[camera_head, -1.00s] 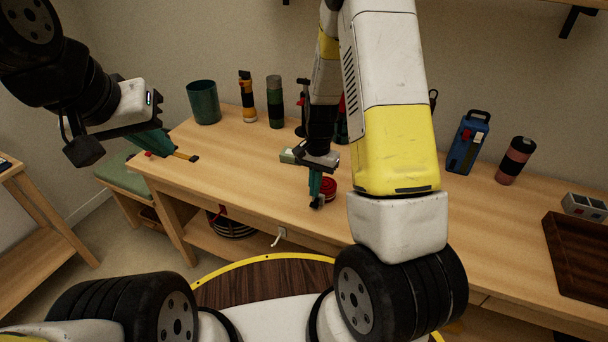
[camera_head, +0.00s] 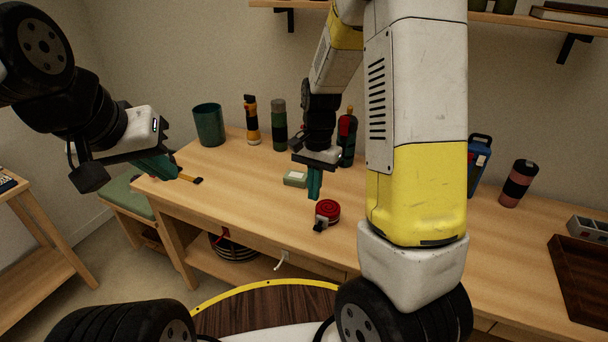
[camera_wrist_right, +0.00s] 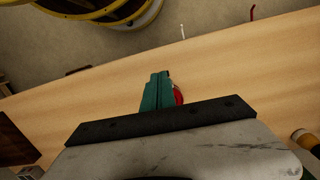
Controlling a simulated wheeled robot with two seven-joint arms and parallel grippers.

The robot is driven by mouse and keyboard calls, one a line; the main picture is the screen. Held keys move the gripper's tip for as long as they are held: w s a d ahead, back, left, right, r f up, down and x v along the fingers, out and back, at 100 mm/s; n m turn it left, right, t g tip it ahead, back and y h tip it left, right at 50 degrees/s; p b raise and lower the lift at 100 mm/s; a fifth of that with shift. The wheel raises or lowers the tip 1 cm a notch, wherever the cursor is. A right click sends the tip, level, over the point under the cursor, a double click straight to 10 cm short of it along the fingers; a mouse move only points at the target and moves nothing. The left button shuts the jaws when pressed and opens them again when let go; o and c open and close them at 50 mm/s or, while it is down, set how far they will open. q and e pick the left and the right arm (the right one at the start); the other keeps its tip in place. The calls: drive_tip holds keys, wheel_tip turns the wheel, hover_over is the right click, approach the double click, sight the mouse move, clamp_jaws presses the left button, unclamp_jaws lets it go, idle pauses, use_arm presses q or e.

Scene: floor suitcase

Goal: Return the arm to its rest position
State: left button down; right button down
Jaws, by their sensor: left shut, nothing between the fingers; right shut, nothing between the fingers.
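My right gripper (camera_head: 315,183) hangs pointing down over the workbench, its teal fingers shut with nothing between them. In the right wrist view its fingers (camera_wrist_right: 157,92) lie together, partly covering a red object (camera_wrist_right: 178,96). In the head view a red coiled strap (camera_head: 327,213) with a dark buckle lies on the bench, below and apart from the gripper in the picture. My left gripper (camera_head: 167,168) is at the left, shut and empty, near the bench's left end.
A shelf (camera_head: 510,19) is above. My right arm hides part of the bench.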

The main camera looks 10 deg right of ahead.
drive_tip(key=s+r+n+t, duration=0.3)
drive_tip(key=s+r, duration=0.4)
drive_tip(key=r, duration=0.3)
drive_tip(key=s+r+n+t+y, duration=0.1)
drive_tip(key=s+r+n+t, duration=0.3)
drive_tip(key=s+r, duration=0.4)
wheel_tip(320, 180, up, 3)
drive_tip(key=shift+s+d+f+n+y, duration=0.1)
drive_tip(key=shift+s+d+n+y, duration=0.15)
drive_tip(key=shift+n, duration=0.25)
